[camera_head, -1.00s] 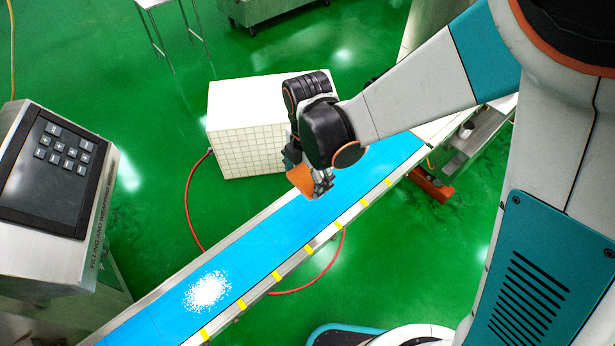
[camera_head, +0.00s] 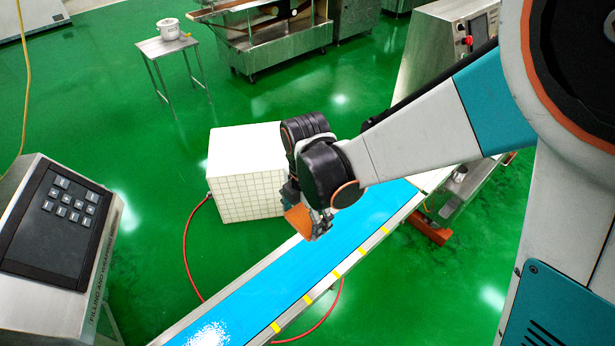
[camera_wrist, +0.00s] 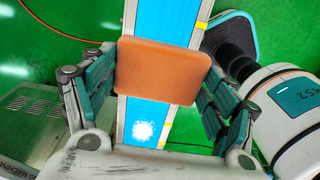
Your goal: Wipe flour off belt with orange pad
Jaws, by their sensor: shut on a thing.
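My gripper (camera_head: 318,222) is shut on the orange pad (camera_head: 300,220) and holds it above the blue belt (camera_head: 310,262). In the wrist view the orange pad (camera_wrist: 162,71) sits flat between both fingers and hides part of the belt. The white flour patch (camera_head: 208,334) lies on the near part of the belt, at the bottom edge of the head view and partly cut off. The flour (camera_wrist: 143,130) also shows in the wrist view, just below the pad and apart from it.
A control panel (camera_head: 55,225) stands at the left of the belt. A white tiled block (camera_head: 246,172) stands behind the belt, with a red hose (camera_head: 187,250) on the green floor. A small table (camera_head: 168,46) and steel machines are farther back.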

